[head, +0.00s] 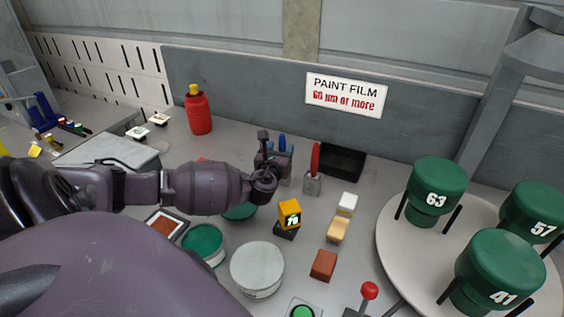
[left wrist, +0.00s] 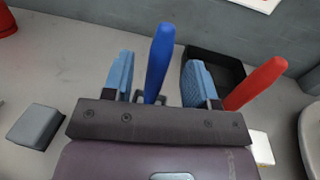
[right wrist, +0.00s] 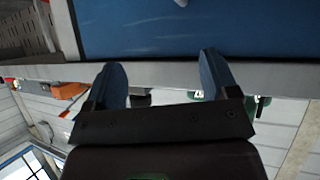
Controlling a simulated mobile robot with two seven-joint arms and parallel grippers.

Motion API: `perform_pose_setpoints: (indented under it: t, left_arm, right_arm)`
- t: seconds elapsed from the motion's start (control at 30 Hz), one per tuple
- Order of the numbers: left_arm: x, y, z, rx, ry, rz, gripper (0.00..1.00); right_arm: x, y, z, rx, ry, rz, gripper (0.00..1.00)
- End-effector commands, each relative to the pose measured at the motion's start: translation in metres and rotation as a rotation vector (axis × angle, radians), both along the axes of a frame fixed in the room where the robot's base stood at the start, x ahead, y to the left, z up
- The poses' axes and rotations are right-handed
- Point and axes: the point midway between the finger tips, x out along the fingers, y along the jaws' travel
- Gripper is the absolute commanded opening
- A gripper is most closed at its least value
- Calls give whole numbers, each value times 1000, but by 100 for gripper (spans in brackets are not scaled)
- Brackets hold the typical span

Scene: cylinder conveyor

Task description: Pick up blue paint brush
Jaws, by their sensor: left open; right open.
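The blue paint brush (left wrist: 160,58) stands upright with its blue handle between the two blue finger pads of my left gripper (left wrist: 158,80). There is a gap on each side of the handle in the left wrist view, so the gripper is open around it. In the head view my left gripper (head: 276,163) is at the back of the table and hides most of the brush. The brush's lower end is hidden. My right gripper (right wrist: 165,85) is open and empty in the right wrist view. It is not seen in the head view.
A red-handled brush (head: 315,160) stands in a grey holder just right of my left gripper. A black tray (head: 343,163) lies behind it. A red bottle (head: 198,112) stands to the left. Paint cans and small blocks lie in front; green cylinders (head: 437,190) stand on a turntable at right.

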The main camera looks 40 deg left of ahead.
Motion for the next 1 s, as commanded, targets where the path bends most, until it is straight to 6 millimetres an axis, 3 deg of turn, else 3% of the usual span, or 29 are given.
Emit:
perform_pose_setpoints:
  t: [0.3,0.63,0.9,1.0]
  left_arm:
    - [34,18,-5,1,0,1,53]
    - [38,21,-5,0,-1,1,51]
    - [37,21,-5,1,0,1,10]
    - [37,21,-4,1,0,1,0]
  right_arm:
    - [0,2,-2,4,-1,-3,80]
    - [1,2,0,6,-4,-3,80]
    - [1,2,0,7,-5,-2,80]
    - [1,2,0,6,-5,-2,80]
